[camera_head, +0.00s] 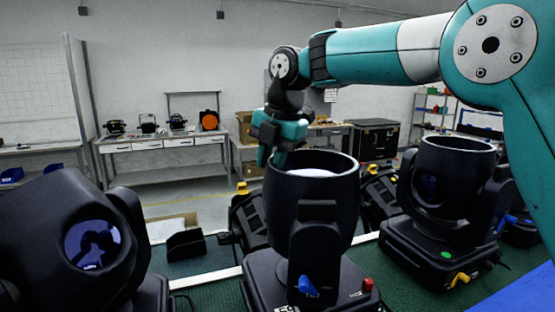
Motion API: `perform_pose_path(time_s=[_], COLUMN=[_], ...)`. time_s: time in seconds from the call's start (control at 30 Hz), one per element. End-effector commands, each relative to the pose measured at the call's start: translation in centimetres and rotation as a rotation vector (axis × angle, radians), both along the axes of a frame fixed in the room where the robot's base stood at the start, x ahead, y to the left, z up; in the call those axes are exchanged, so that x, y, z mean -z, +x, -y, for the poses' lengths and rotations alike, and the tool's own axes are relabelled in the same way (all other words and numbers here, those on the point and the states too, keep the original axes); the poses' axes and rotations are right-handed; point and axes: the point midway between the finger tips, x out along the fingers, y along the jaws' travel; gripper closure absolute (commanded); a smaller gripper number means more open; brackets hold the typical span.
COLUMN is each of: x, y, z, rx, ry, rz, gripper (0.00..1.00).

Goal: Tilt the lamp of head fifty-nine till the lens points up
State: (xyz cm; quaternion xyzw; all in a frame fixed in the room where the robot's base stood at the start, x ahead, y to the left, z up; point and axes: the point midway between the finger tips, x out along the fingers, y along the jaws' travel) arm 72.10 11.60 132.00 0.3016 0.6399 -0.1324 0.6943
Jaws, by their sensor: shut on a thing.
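A black moving-head lamp (313,215) stands in the middle, in its yoke (316,240) on a black base (262,280). Its open end faces up, and the pale lens (312,172) shows inside the rim. A white label (287,309) on the base is cut by the bottom edge; it seems to begin with a 5, but I cannot read it fully. My teal gripper (272,158) is at the left far side of the lamp's rim, shut on the rim. The fingertips are partly hidden by the lamp.
A head at left (72,235) has its bluish lens facing forward right. A head at right (450,180), with a green dot on its base, faces up. More heads stand behind on the green bench top (395,290). My arm crosses the upper right.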

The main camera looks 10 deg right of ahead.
Motion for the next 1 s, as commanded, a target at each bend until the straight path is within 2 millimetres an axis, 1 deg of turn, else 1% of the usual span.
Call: perform_pose_path(time_s=[0.03, 0.43, 0.47, 0.5, 0.53, 0.87, 0.97, 1.0], x=[0.1, 0.1, 0.1, 0.1, 0.1, 0.0, -0.7, -1.3], y=[-0.2, -0.2, -0.2, -0.2, -0.2, 0.0, -0.1, -0.1], z=[-0.5, -0.5, -0.5, -0.5, -0.5, 0.0, 0.1, 0.2], rx=[-0.006, -0.005, -0.006, -0.006, -0.006, 0.002, 0.003, 0.002], ry=[0.003, 0.004, 0.004, 0.004, 0.004, 0.002, 0.003, 0.004], rz=[-0.001, -0.001, 0.000, 0.000, 0.000, -0.001, 0.000, 0.002], gripper=[1.00, 1.00, 0.74, 0.65, 0.58, 0.58, 0.58, 0.58])
